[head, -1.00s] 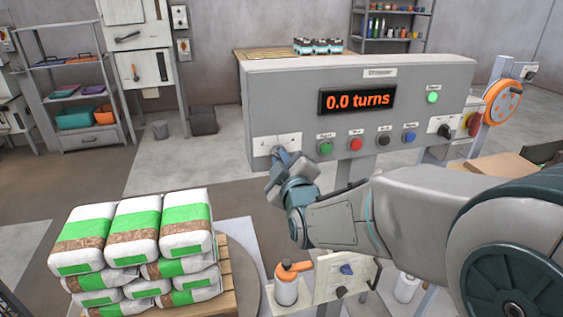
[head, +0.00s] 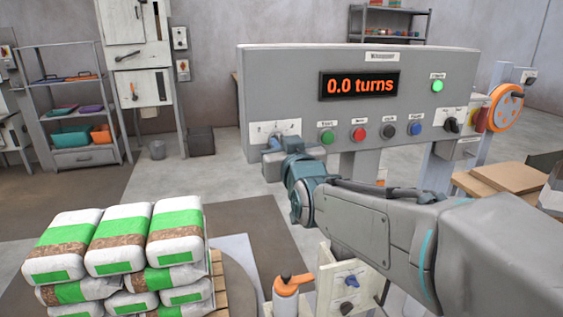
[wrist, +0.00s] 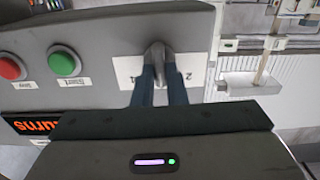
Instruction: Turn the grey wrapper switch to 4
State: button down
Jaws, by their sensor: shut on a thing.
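The grey wrapper switch (wrist: 156,52) sits on a white label plate (wrist: 190,72) on the panel; the plate also shows in the head view (head: 262,131). In the wrist view my gripper (wrist: 160,72) has its two blue fingers closed around the switch knob. A "2" and part of another marking show on the plate beside the fingers. In the head view my gripper (head: 274,144) reaches the lower left of the panel and hides most of the knob. I cannot tell which number the knob points at. The display (head: 360,85) reads "0.0 turns".
Green (head: 327,137), red (head: 359,133), black (head: 388,132) and blue (head: 415,128) buttons line the panel right of the switch. A green lamp (head: 437,87) and a black switch (head: 452,125) are further right. Stacked bags (head: 122,240) stand at the lower left.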

jog(key=m+b, duration=0.9)
jog(key=m, duration=0.1)
jog(key=shift+d+b, duration=0.3)
jog(key=shift+b, duration=0.1)
jog(key=shift+w+m, duration=0.1)
jog(key=shift+m, duration=0.2)
jog(key=c, duration=1.5)
grip_release()
jog(key=shift+o, duration=0.2)
